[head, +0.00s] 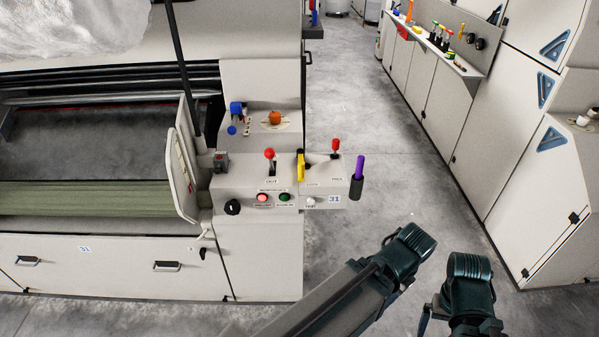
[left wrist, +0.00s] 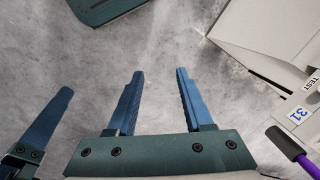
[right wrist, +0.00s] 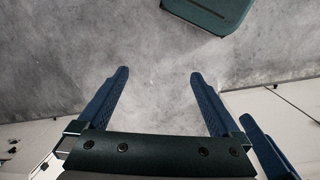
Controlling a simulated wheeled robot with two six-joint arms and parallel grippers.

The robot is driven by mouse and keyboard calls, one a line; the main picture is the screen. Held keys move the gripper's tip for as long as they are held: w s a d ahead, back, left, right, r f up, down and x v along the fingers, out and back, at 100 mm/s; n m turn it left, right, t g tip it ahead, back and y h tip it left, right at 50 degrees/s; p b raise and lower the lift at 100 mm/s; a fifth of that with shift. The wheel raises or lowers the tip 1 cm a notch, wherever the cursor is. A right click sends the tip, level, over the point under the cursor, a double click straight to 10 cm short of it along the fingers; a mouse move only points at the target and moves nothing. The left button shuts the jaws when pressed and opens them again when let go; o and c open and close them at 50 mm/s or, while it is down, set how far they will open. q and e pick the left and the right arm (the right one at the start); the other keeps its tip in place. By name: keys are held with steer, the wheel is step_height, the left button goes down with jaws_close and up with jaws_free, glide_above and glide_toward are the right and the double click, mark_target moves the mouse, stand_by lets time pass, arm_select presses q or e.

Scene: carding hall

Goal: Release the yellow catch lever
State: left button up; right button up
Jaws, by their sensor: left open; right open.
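The yellow catch lever (head: 300,166) stands upright on the machine's control panel, between a red-knobbed lever and the panel's right part. It does not show in either wrist view. My left gripper (left wrist: 159,72) is open and empty, with bare floor between its blue fingers. It hangs to the right of and nearer than the panel, clear of the lever. My right gripper (right wrist: 159,73) is also open and empty above the floor, close beside the left one. In the head view both grippers are mostly hidden by my own arms.
The panel also carries a red-knobbed lever (head: 269,155), a smaller red one (head: 335,146), a red button (head: 263,197), a green button (head: 284,197) and a black knob (head: 232,207). A purple handle (head: 359,168) sticks up at its right end. Cabinets (head: 495,130) line the right; floor lies between.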

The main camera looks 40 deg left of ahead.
arm_select(q)
steer(key=w+a, duration=0.2)
steer(key=w+a+r+n+h+p, duration=0.1)
steer(key=w+a, duration=0.1)
steer(key=w+a+r+n+p, duration=0.1)
steer(key=w+a, duration=0.1)
steer(key=shift+a+r+t+h, duration=0.1)
steer(key=shift+r+t+h, duration=0.2)
steer(key=shift+h, duration=0.1)
jaws_close()
steer(key=w+a+r+n+t+h+p, duration=0.1)
steer(key=w+a+r+n+p, duration=0.15)
steer(key=a, duration=0.45)
steer(key=w+a+r+n+t+p, duration=0.2)
steer(key=w+a, duration=0.2)
steer(key=a, duration=0.4)
steer(key=a+r+n+t+p, duration=0.1)
steer(key=a+r+n+t, duration=0.1)
steer(key=a, duration=1)
steer(key=s+a+r+n+t+p, duration=0.1)
steer(key=a+r, duration=0.4)
steer(key=a, duration=0.8)
steer(key=shift+r+n+t+y+p, duration=0.2)
steer(key=shift+n+t+y+p, duration=0.25)
steer(key=shift+n+p, duration=0.5)
arm_select(e)
step_height(320, 180, up, 10)
steer(key=w+a, duration=0.1)
steer(key=shift+w+a+t, duration=0.2)
steer(key=shift+t, duration=0.1)
